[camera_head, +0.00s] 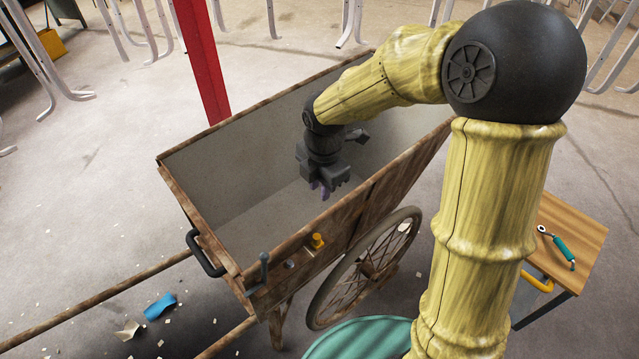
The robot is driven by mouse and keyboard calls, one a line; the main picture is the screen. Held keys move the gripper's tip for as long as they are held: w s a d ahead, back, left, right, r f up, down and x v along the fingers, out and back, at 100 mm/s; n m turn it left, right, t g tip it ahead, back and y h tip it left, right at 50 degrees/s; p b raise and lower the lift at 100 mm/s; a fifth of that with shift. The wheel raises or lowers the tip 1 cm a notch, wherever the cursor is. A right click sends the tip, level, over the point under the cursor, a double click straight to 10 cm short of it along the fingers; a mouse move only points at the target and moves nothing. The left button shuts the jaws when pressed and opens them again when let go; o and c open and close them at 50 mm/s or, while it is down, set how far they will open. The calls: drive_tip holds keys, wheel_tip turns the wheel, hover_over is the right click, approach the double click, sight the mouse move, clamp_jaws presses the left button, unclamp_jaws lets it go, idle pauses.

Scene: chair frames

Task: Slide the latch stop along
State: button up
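A wooden cart (169,163) with a grey inside stands in the middle. I cannot tell for sure which of these is the latch stop. My gripper (321,189) points down over the inside of the cart, above and beyond the yellow knob and apart from it. Its purple fingertips are small, and whether they are apart is unclear. Nothing shows in its grasp.
A spoked wheel (345,283) stands at the cart's near side. A black handle (203,255) is on its left end. A red post (203,65) rises behind. A small wooden table (575,231) with a teal-handled tool (562,250) is at right. Blue scrap (160,306) lies on the floor.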

drive_tip(key=shift+o, duration=1.2)
drive_tip(key=s+d+m, duration=0.5)
drive_tip(key=d+m, duration=0.1)
drive_tip(key=m, duration=0.7)
drive_tip(key=s+d+m+t, duration=0.1)
drive_tip(key=s+d+m, duration=0.5)
drive_tip(key=m, duration=0.6)
drive_tip(key=shift+d+f+m+t+h, duration=0.3)
drive_tip(key=shift+d+f+m, duration=0.05)
drive_tip(key=shift+f+m, duration=0.1)
drive_tip(key=shift+w, duration=0.1)
